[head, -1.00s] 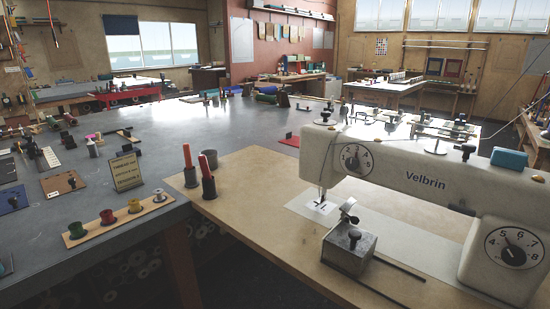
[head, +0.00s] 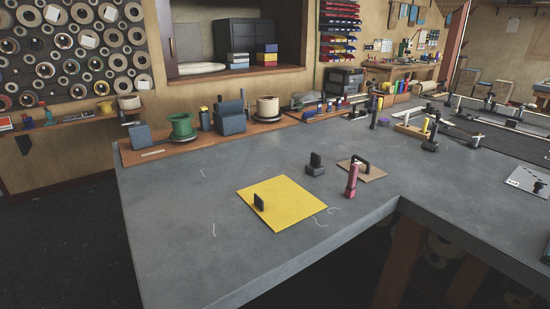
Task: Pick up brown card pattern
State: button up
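In the head view a small brown card (head: 372,174) lies flat on the grey table, right of the middle. A black arched handle stands on it. A pink upright object (head: 352,180) stands close by its front left side and hides a little of it. I cannot tell if this card is the pattern named in the task. My gripper is not in view.
A yellow sheet (head: 285,208) with a black knob lies left of the card. A dark block (head: 316,164) stands between them. A wooden strip (head: 160,154) with spools lines the back edge. The table's (head: 190,270) front left is bare.

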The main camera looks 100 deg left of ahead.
aim_at(367, 173)
jog(key=u, duration=1.55)
jog(key=i, duration=1.95)
jog(key=u, duration=1.75)
